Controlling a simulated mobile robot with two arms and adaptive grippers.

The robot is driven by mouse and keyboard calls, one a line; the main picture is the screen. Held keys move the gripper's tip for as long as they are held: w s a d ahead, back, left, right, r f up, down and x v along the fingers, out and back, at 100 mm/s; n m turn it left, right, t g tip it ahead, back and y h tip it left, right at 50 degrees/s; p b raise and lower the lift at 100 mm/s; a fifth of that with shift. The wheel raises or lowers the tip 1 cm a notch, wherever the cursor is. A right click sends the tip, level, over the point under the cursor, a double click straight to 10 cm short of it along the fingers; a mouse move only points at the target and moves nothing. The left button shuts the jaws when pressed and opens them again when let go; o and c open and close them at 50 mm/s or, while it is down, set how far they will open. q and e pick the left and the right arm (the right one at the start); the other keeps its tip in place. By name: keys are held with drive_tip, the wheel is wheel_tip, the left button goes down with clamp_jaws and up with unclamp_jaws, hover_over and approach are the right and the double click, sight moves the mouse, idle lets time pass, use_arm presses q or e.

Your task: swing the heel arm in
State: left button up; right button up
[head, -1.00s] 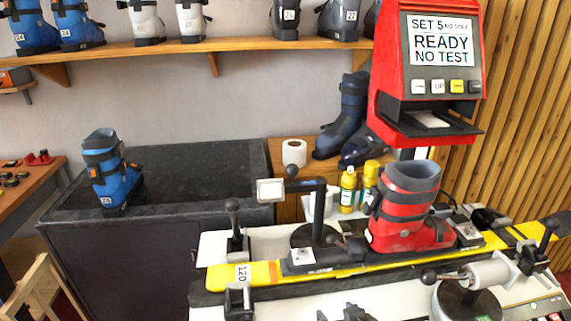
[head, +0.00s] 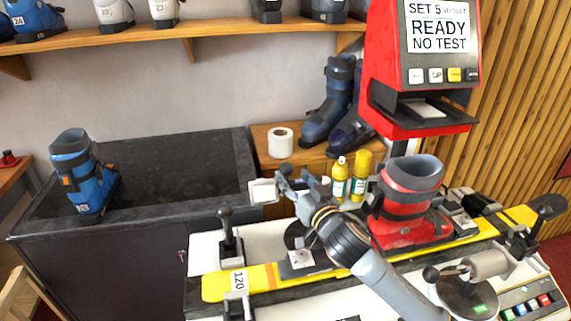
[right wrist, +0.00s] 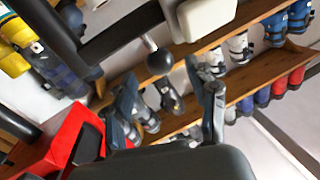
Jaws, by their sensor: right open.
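The heel arm, which I take to be the black arm with a pale square pad (head: 262,191), stands on a round base left of the red boot (head: 408,205). My right gripper (head: 287,177) is open at that arm, just right of the pad, and its wrist and forearm cover most of the arm and post. In the right wrist view the arm's black ball knob (right wrist: 160,62) shows between the open fingers (right wrist: 165,80); I cannot tell whether they touch it. The boot stands upright on the yellow bar (head: 258,280). My left gripper is not in view.
A second arm with a grey roller (head: 488,263) stands front right. Yellow bottles (head: 340,178) are behind the heel arm. A red display unit (head: 422,75) rises at the back. A lever with a black knob (head: 225,213) stands at left.

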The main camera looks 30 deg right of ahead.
sight(289, 173)
drive_tip(key=w, duration=0.2)
drive_tip(key=w+p, duration=0.1)
drive_tip(key=w, duration=0.1)
drive_tip(key=shift+w+d+r, duration=0.15)
drive_tip(key=shift+w, duration=0.4)
drive_tip(key=shift+c, duration=1)
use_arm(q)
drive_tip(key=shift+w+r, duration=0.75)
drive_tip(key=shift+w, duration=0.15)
use_arm(e)
clamp_jaws()
